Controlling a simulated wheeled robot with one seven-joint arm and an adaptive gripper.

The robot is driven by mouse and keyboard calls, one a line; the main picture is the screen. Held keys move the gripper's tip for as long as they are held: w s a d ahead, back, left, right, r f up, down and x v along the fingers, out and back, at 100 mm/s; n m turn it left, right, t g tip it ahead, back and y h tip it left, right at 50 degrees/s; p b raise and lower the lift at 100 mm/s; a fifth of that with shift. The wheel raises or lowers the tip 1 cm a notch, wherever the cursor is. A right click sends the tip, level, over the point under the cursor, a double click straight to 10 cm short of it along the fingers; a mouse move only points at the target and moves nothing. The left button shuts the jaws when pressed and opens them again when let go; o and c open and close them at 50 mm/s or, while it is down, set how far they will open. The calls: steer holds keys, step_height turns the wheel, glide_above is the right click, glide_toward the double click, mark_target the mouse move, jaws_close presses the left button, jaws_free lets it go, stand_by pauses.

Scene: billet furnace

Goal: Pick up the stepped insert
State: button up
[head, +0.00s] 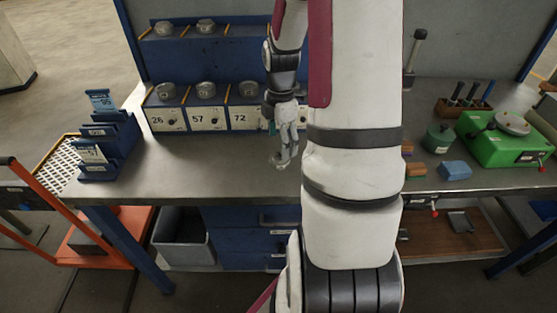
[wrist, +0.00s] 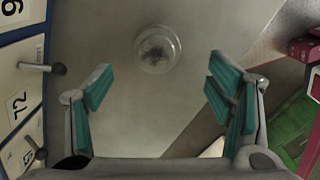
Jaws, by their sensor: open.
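My gripper (head: 284,158) points down over the grey bench, in front of the numbered drawers. In the wrist view its teal-padded fingers (wrist: 160,78) are spread apart with nothing between them. A small round, pale, see-through-looking piece with a dark mottled centre (wrist: 158,49) lies on the bench top beyond the fingertips, about midway between them and not touched. I cannot tell for sure that it is the stepped insert. In the head view a pale round shape (head: 278,162) shows by the fingertips, partly hidden by them.
Drawers (head: 200,118) with grey round metal parts (head: 206,90) on top stand at the back. A blue label rack (head: 108,140) is left. At right are a green scale (head: 500,145), a green jar (head: 438,138) and a blue block (head: 455,170). The left bench front is clear.

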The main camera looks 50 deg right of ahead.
mark_target(280, 153)
steer(key=shift+w+d+f, duration=0.1)
steer(key=shift+f, duration=1.25)
steer(key=shift+w+f, duration=0.1)
steer(key=shift+f, duration=1.25)
jaws_close()
